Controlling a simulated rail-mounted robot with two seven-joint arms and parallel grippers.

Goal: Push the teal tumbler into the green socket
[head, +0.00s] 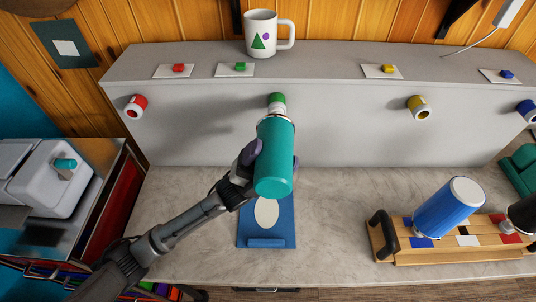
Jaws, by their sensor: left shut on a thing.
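The teal tumbler (274,160) is held in the air by my left gripper (271,152), whose fingers are shut around its body. Its narrow pale neck points away toward the grey wall box. The green socket (277,99) sticks out of the front of that box, directly behind the neck. The neck overlaps the socket's lower part in the head view, and I cannot tell whether it is touching or inside. My right gripper is not in view.
Red (137,105), yellow (419,107) and blue (526,110) sockets line the same grey box (340,130). A white mug (262,35) stands on top. A wooden tray (445,253) with a blue tumbler (449,207) is at right. A blue board (267,228) lies below the teal tumbler.

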